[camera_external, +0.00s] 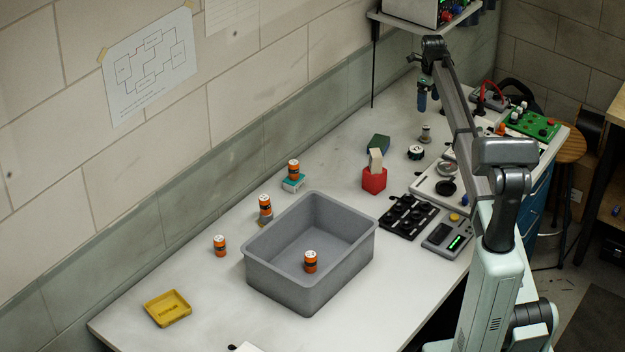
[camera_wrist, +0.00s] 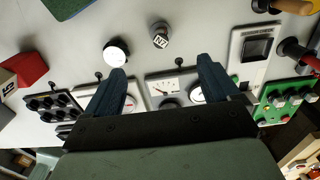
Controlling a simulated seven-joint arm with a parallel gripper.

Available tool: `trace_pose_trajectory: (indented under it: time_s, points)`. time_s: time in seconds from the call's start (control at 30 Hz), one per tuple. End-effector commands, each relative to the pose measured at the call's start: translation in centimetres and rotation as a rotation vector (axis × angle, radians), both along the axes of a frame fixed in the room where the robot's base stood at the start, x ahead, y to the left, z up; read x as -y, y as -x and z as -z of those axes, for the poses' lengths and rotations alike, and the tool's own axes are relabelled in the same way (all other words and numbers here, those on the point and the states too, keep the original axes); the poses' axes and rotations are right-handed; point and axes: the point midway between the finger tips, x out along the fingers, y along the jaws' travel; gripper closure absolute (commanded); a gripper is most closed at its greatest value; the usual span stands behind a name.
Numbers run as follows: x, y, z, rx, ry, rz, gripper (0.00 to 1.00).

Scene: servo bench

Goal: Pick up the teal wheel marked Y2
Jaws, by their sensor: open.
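I cannot make out a teal wheel marked Y2 in either view. A teal block (camera_external: 292,184) lies near the wall with an orange cylinder on it; its marking is not legible. A small grey cylinder with a white label (camera_wrist: 160,40) stands ahead of my gripper in the wrist view; the label is too small to read surely. It also shows in the external view (camera_external: 426,138). A black round piece with a white top (camera_wrist: 117,52) is beside it. My gripper (camera_wrist: 162,67) is open and empty, above the bench at the back right.
A grey bin (camera_external: 259,273) holds an orange cylinder. More orange cylinders (camera_external: 220,246) stand near the wall. A yellow tray (camera_external: 168,308) lies front left.

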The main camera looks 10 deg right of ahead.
Motion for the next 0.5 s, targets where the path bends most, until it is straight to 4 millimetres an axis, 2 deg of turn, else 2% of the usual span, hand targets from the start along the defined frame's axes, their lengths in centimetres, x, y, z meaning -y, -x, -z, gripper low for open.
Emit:
trace_pose_trajectory:
  time_s: [0.3, 0.4, 0.5]
  points:
    - [-4.8, 7.3, -0.3, 0.000, 0.000, 0.032, 0.11]
    - [-5.6, 8.4, -0.3, -0.001, 0.001, 0.041, 0.11]
    - [-5.8, 8.7, 0.0, -0.001, 0.001, 0.045, 0.11]
